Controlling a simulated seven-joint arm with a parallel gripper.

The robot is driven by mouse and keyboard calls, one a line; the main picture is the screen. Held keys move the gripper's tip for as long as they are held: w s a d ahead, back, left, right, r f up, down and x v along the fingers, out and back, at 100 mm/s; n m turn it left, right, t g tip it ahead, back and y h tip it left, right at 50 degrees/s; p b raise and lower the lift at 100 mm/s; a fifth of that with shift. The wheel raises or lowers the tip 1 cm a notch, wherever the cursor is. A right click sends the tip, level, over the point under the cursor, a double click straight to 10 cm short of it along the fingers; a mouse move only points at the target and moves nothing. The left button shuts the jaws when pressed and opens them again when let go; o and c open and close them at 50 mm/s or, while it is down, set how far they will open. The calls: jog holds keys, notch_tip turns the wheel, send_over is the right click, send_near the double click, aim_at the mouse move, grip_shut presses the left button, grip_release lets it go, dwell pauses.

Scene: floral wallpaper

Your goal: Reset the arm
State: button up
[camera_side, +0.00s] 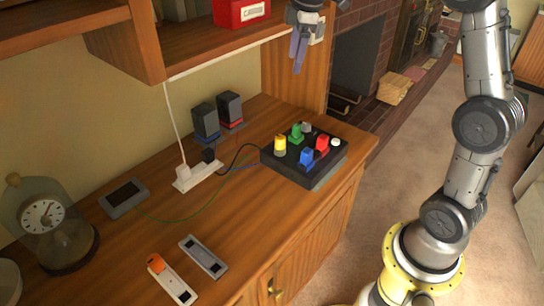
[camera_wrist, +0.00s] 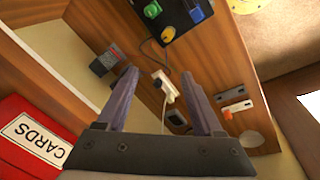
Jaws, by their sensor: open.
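My gripper (camera_side: 299,48) is high at the top of the side view, above the wooden cabinet top and apart from everything on it. In the wrist view my gripper (camera_wrist: 160,85) shows two purple-grey fingers spread wide with nothing between them. Below it stands a black box (camera_side: 307,181) with yellow, green, blue and red coloured parts and a white button on top. The box (camera_wrist: 172,22) also shows at the top of the wrist view, partly cut off.
A red CARDS box (camera_side: 228,14) sits on the shelf (camera_side: 195,60), close to my gripper. Two dark speakers (camera_side: 205,120), a white power strip (camera_side: 198,177), cables, a glass-domed clock (camera_side: 45,215) and small switch panels (camera_side: 203,256) stand on the cabinet top (camera_side: 140,240). Its middle front is clear.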

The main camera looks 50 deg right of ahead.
jog(key=s+a+r+m+t, duration=0.1)
jog(key=s+a+r, duration=0.1)
jog(key=s+a, duration=0.45)
jog(key=s+a+r+m+t, duration=0.1)
jog(key=s+a+r+t, duration=0.15)
jog(key=s, duration=0.75)
jog(key=s+a+f+m, duration=0.2)
jog(key=s+f+m, duration=0.5)
jog(key=s+f, duration=0.3)
jog(key=shift+s+m+y, duration=0.3)
jog(key=shift+s, duration=0.2)
jog(key=shift+o, duration=0.3)
jog(key=shift+g, duration=0.25)
